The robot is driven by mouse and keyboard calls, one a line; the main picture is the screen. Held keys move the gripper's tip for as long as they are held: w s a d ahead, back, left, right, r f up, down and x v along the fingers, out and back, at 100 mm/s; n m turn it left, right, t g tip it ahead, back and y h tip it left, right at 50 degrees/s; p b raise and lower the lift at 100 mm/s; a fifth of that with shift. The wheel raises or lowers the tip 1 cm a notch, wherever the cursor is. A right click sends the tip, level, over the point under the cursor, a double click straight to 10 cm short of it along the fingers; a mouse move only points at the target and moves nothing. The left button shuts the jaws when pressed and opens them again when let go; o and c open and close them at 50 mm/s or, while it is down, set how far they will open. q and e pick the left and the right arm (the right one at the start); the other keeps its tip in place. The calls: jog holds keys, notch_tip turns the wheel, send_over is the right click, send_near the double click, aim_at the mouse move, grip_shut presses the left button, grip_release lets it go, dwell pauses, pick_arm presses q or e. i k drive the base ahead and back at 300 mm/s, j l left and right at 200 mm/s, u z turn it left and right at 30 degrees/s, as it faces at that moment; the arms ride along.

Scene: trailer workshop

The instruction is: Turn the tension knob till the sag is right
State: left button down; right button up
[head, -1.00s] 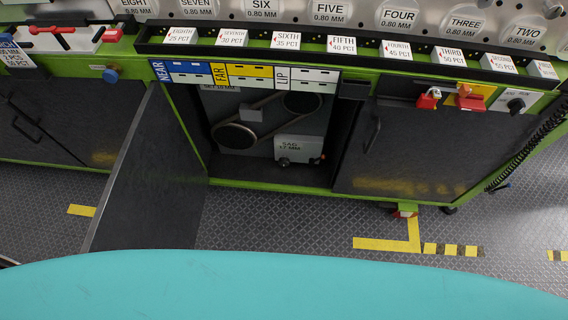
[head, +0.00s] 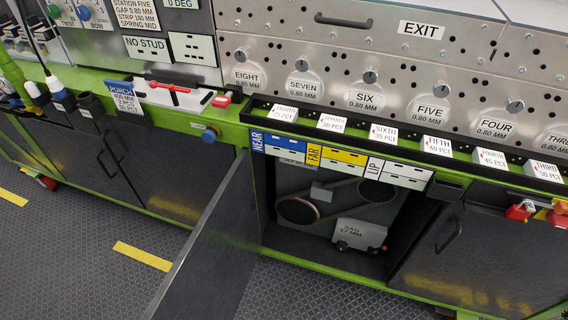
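The belt compartment stands open. Inside it a dark belt (head: 332,215) runs around a large pulley (head: 298,210) at the left and another pulley (head: 378,190) at the upper right. A white box (head: 360,233) in front of the belt is lettered SAG, with a reading that looks like 17 MM. A small dark round part (head: 341,246) sits low on this box. A blue knob (head: 209,135) sits on the green rail left of the compartment; its small label is unreadable, so I cannot tell which part is the tension knob. Neither gripper is in view.
An open dark door (head: 212,245) juts out at the compartment's left. A closed door (head: 455,255) is at its right. Red locks (head: 520,210) hang at the far right. The floor (head: 75,265) in front is clear, with yellow tape marks.

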aim_at(342, 244)
jog(key=k+j+z, duration=0.15)
jog(key=j, duration=0.25)
jog(key=k+j+z, duration=0.35)
jog(key=k+j, duration=0.2)
jog(key=j, duration=0.2)
